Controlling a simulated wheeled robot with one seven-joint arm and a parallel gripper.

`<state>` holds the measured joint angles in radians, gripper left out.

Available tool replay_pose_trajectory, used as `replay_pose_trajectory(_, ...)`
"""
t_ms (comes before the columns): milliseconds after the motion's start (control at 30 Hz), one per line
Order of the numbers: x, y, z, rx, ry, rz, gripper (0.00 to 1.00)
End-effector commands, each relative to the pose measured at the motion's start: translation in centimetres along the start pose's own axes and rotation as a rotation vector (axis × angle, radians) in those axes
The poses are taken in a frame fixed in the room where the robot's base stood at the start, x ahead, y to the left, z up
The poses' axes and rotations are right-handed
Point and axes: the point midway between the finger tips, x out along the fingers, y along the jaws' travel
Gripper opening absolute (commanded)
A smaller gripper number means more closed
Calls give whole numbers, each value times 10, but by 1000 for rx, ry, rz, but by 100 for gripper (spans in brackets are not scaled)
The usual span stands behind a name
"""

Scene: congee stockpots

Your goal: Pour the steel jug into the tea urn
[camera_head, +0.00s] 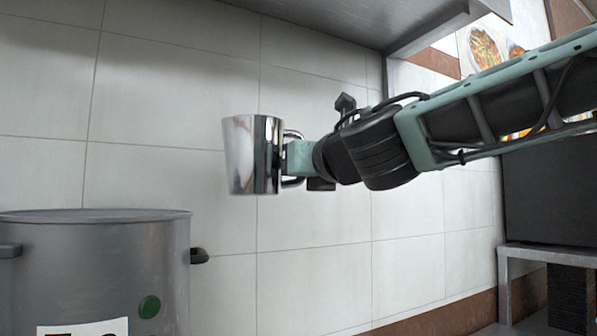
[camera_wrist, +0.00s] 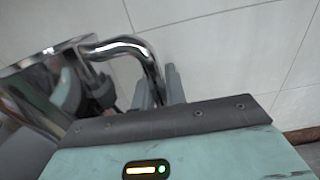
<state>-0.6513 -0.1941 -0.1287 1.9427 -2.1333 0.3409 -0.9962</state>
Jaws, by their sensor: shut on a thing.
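The steel jug (camera_head: 241,155) is shiny and upright in the head view, held in the air by its handle on the right. My gripper (camera_head: 292,158) is shut on that handle. In the wrist view the jug (camera_wrist: 35,85) fills the left side, and its curved handle (camera_wrist: 128,48) runs to the gripper fingers (camera_wrist: 165,88). A large grey metal pot (camera_head: 100,262), likely the tea urn, stands at the lower left, with a green dot and a partly cut-off white label. The jug is to the right of the pot and higher than its rim. The insides of both are hidden.
A steel shelf (camera_head: 350,22) hangs above on the tiled wall (camera_head: 170,90). A metal stand (camera_head: 545,256) with a dark box on it is at the right. The space between the pot and the stand looks clear.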

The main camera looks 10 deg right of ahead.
Motion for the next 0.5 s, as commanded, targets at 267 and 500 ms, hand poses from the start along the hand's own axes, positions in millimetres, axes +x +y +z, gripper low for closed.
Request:
replay_pose_trajectory(267, 0, 17, 4, 2, -3, 0, 0)
replay_pose_trajectory(500, 0, 32, 3, 3, -2, 1, 0)
